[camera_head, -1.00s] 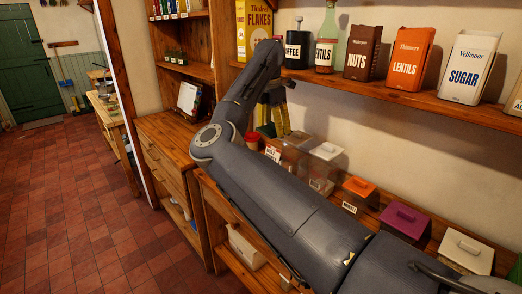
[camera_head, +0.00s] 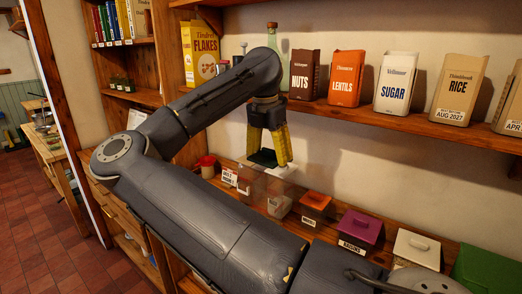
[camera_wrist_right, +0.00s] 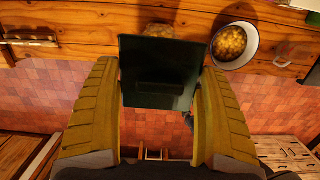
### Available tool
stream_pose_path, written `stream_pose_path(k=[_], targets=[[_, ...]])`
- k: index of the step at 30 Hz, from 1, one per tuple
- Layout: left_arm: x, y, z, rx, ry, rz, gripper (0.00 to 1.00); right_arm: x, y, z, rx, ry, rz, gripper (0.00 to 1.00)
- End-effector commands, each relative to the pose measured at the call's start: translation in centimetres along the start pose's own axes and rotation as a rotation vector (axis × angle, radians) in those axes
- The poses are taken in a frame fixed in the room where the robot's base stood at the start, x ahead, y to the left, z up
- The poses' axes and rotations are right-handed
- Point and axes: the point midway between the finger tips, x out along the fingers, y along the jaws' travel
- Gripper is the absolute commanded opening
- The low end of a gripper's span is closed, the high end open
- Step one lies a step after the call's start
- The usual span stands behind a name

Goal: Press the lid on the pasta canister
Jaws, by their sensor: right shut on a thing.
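In the right wrist view the same lid (camera_wrist_right: 160,75) sits between the two yellow fingers and faces the camera nearly square on. Below it in the head view stands a clear canister (camera_head: 253,184), partly hidden by my arm. I cannot tell from its contents or label whether it is the pasta canister. The lid looks apart from the canister, but the gap is hard to judge. My left gripper is not in view.
Canisters with orange (camera_head: 316,201), purple (camera_head: 359,227) and cream (camera_head: 416,248) lids line the counter to the right. The upper shelf (camera_head: 400,122) carries boxes behind the gripper. The wrist view shows a white bowl (camera_wrist_right: 252,57).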

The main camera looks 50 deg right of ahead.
Motion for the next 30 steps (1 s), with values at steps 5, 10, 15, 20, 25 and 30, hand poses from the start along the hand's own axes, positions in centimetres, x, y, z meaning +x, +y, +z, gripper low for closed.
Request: stream_pose_path(k=[5, 10, 15, 20, 25, 30], targets=[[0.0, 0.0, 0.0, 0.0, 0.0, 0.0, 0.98, 0.5, 0.0, 0.0, -0.021, 0.001, 0.002, 0.56], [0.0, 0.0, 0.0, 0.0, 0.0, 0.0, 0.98, 1.6, 0.0, -0.2, -0.02, 0.0, 0.002, 0.56], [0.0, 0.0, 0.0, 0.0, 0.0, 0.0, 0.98, 3.0, 0.0, -0.3, -0.021, 0.0, 0.001, 0.56], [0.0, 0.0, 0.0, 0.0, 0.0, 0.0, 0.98, 4.2, 0.0, -0.5, -0.021, -0.001, 0.002, 0.56], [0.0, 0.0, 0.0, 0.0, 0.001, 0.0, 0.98, 5.3, 0.1, -0.6, -0.022, 0.0, 0.003, 0.56], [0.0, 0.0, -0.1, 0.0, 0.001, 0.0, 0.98, 5.9, 0.1, -0.7, -0.021, 0.001, 0.003, 0.56]])
